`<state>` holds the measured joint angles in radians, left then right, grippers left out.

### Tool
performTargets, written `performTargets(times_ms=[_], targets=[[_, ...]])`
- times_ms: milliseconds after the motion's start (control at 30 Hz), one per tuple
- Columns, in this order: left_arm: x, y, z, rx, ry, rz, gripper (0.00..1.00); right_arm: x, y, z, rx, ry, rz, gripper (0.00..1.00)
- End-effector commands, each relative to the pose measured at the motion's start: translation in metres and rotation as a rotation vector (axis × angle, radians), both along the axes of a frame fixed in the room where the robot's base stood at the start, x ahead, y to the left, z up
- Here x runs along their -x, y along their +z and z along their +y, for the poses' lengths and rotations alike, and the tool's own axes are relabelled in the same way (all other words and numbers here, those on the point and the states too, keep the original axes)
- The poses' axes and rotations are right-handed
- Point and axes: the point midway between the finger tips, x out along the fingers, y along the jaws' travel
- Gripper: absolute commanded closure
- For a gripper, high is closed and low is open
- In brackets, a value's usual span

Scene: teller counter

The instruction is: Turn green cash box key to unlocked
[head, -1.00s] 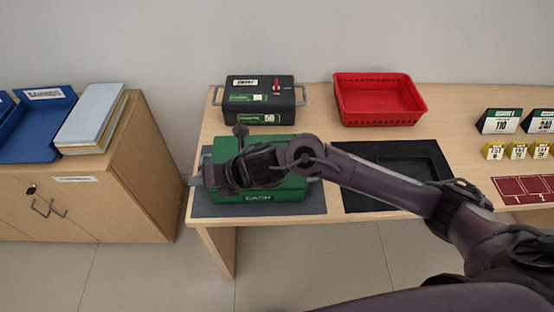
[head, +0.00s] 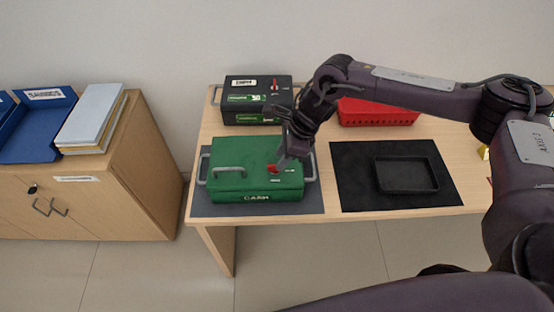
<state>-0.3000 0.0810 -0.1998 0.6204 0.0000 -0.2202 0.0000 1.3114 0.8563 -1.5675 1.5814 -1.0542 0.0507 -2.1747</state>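The green cash box (head: 235,170) sits closed on a grey mat near the front left of the counter, with a handle on its lid. Its small red key (head: 271,168) shows on the right part of the top, with small white labels beside it. The way the key points is too small to tell. My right gripper (head: 283,162) reaches down from the upper right, its tips just beside the key. Whether it touches the key, and whether its fingers are open or shut, I cannot tell. My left gripper is not in view.
A black box (head: 248,103) with a red switch stands behind the green one. A red basket (head: 378,117) is at the back, partly hidden by my arm. A black tray (head: 408,188) lies on a dark mat to the right. A wooden cabinet (head: 140,150) stands at left.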

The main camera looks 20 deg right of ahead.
Motion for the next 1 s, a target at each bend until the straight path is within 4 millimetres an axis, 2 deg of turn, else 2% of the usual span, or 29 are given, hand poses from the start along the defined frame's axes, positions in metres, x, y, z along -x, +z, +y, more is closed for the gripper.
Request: performTargets(times_ms=[233,567,800,1000], targets=[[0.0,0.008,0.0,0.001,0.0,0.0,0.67,-0.003,-0.026,0.011,-0.001,-0.002,0.0,0.68],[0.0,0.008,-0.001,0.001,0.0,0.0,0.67,-0.004,-0.031,0.013,-0.001,-0.002,-0.002,0.68],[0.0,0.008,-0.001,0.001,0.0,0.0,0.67,-0.004,-0.031,0.013,-0.001,-0.002,-0.002,1.0],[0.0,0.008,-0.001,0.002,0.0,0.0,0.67,-0.004,-0.031,0.013,-0.001,-0.004,-0.001,1.0]])
